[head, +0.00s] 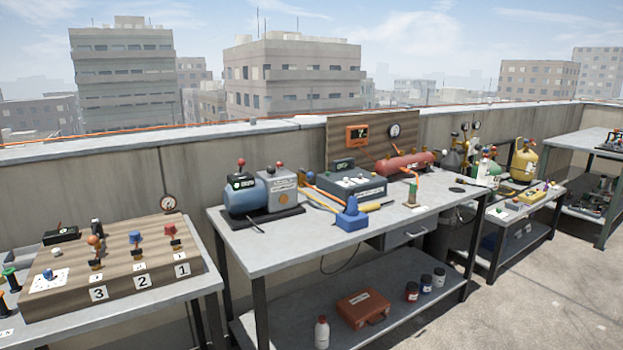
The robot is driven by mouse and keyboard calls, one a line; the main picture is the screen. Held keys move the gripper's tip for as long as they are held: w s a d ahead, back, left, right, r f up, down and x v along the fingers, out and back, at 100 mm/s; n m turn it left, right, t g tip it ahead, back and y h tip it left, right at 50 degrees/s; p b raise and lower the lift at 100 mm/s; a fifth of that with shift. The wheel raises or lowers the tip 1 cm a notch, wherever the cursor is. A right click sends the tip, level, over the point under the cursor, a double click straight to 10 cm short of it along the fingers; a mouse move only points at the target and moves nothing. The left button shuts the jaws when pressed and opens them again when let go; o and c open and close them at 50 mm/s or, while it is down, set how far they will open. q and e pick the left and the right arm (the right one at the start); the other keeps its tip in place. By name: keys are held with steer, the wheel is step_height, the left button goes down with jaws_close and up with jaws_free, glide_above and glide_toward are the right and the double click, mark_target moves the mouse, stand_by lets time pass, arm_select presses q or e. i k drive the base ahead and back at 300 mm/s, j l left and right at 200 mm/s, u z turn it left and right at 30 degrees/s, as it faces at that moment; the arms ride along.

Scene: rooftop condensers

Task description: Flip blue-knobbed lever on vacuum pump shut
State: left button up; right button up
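A machine that looks like the vacuum pump (245,199), with a blue cylinder and a grey box on a dark base, stands on the middle workbench. Red knobs top its cylinder and box. Neither of my grippers is in view.
The middle workbench (253,240) also holds a dark grey unit (351,186), a blue block (351,220) and a red tank (404,166). A wooden numbered lever board (60,300) is on the left bench. Bare floor (540,290) lies at right.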

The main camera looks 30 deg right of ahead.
mark_target(310, 175)
steer(key=i+l+u, duration=0.2)
steer(key=i+l, duration=0.8)
steer(key=l, duration=0.1)
